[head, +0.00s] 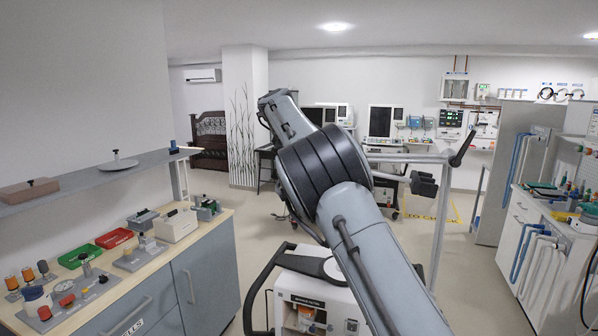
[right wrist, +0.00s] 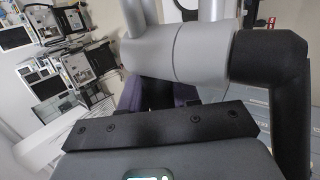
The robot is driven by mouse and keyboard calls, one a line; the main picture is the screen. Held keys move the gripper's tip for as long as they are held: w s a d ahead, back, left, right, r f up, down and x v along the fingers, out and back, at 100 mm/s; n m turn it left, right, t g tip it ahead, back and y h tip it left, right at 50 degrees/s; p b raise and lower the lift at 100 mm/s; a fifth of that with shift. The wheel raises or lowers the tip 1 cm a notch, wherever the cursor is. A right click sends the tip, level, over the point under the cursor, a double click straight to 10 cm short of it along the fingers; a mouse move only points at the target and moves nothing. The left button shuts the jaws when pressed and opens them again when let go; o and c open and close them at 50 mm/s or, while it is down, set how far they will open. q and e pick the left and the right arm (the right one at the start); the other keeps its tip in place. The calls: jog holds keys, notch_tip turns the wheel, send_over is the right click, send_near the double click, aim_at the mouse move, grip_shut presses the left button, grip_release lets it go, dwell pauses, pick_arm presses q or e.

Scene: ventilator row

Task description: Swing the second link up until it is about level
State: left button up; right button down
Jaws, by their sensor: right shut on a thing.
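A grey jointed support arm stands behind my right arm in the head view. It has a near-upright pole (head: 438,225), a roughly level grey bar (head: 405,158) and a black end piece (head: 462,149). My right arm covers the bar's left part, so I cannot tell which part is the second link. In the right wrist view a thick grey cylinder (right wrist: 205,52) joins a black elbow piece (right wrist: 275,65), close in front of my right gripper (right wrist: 160,97). The gripper is shut on a part hidden behind its black body. My left gripper is not in view.
A white cart (head: 308,300) with a black handle (head: 262,285) stands below my right arm. A workbench (head: 150,275) with trays and parts is at left, under a grey shelf (head: 90,178). A counter (head: 550,215) is at right. Floor is free between cart and counter.

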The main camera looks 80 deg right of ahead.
jog(key=shift+r+t+p, duration=0.3)
jog(key=shift+r+p, duration=0.05)
jog(key=shift+r, duration=0.85)
jog(key=c, duration=0.9)
grip_release()
jog(key=shift+s+d, duration=0.1)
jog(key=shift+a+r, duration=0.3)
jog(key=shift+r, duration=0.05)
jog(key=v, duration=1)
jog(key=shift+b, duration=0.35)
